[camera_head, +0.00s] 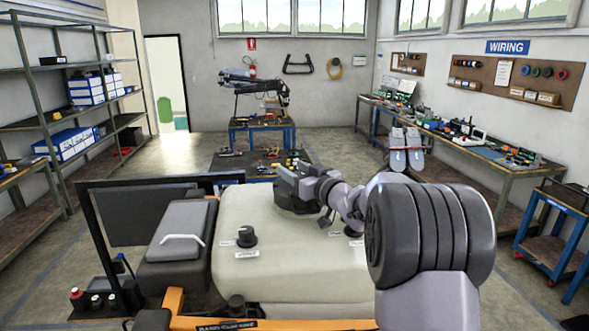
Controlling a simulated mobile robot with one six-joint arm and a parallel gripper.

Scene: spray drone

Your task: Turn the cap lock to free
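The cream tank (285,270) of the drone stands in the foreground. A black knob (246,237) stands upright on its left part, with small white labels beside and below it. A small dark part (353,232) sits between two more labels on the right. I cannot tell which part is the cap lock or how it is turned. My gripper (301,190) is over the far part of the tank, right of the knob; its fingers are not clear, nor is any contact.
A dark grey box with a white handle (183,240) adjoins the tank on the left, beside a black frame (100,245). An orange bar (270,323) runs along the front. Benches (470,150) and shelving stand farther off along the walls. Open floor lies between.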

